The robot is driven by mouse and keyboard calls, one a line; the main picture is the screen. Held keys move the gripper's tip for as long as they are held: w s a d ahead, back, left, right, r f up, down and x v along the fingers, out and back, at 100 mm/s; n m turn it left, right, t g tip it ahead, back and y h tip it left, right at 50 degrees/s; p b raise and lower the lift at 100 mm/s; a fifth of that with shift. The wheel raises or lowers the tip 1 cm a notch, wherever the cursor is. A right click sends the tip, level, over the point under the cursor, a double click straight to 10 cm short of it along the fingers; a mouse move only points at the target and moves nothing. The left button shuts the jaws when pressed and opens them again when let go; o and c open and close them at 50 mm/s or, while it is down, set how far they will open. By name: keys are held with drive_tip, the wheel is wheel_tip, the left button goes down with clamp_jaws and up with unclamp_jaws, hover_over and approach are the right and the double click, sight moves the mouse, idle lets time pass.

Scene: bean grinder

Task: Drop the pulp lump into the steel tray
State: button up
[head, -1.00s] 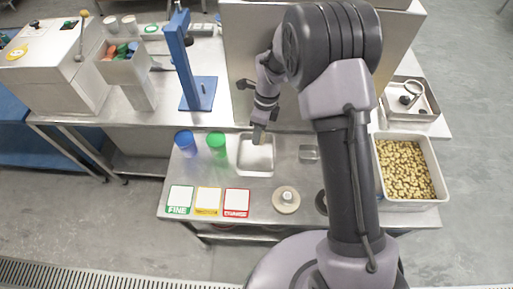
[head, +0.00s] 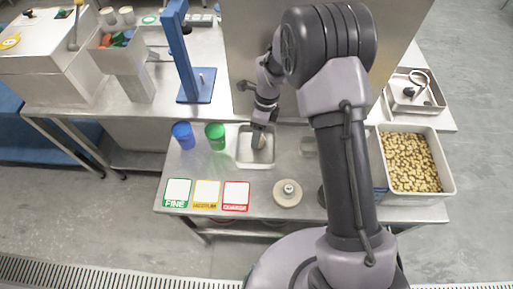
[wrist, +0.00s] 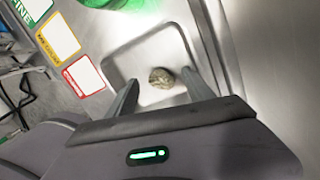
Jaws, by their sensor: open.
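The steel tray (head: 244,160) is a shallow rectangular pan on the table, right of the green cup; its rim and floor also show in the wrist view (wrist: 128,56). My gripper (head: 261,141) is over the tray, pointing down. In the wrist view its two fingers (wrist: 161,76) stand apart. The brownish, rounded pulp lump (wrist: 161,78) shows between the fingertips, against the tray floor, with gaps at its sides. I cannot tell whether it touches the floor. In the head view the fingers mostly hide it.
A blue cup (head: 183,135) and a green cup (head: 215,136) stand left of the tray. Green, yellow and red cards (head: 236,196) lie in front. A round pale disc (head: 287,193) sits front right. A bin of beans (head: 411,162) stands far right. A steel cabinet rises behind.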

wheel_tip(320, 180, up, 17)
drive_tip(key=w+d+p, duration=0.2)
drive_tip(key=p, duration=0.2)
drive_tip(key=shift+d+p, duration=0.15)
drive_tip(key=shift+p, duration=0.25)
drive_tip(key=shift+r, duration=0.1)
drive_tip(key=s+d+r+n+t+b, duration=0.3)
drive_tip(key=s+d+r+n+b, duration=0.2)
drive_tip(key=s+r+n, duration=0.45)
drive_tip(key=s+d+n+t+b, duration=0.3)
drive_tip(key=s+n, duration=0.4)
drive_tip(key=s, duration=0.9)
drive_tip(key=shift+r+t, duration=0.15)
drive_tip(key=shift+t, duration=0.35)
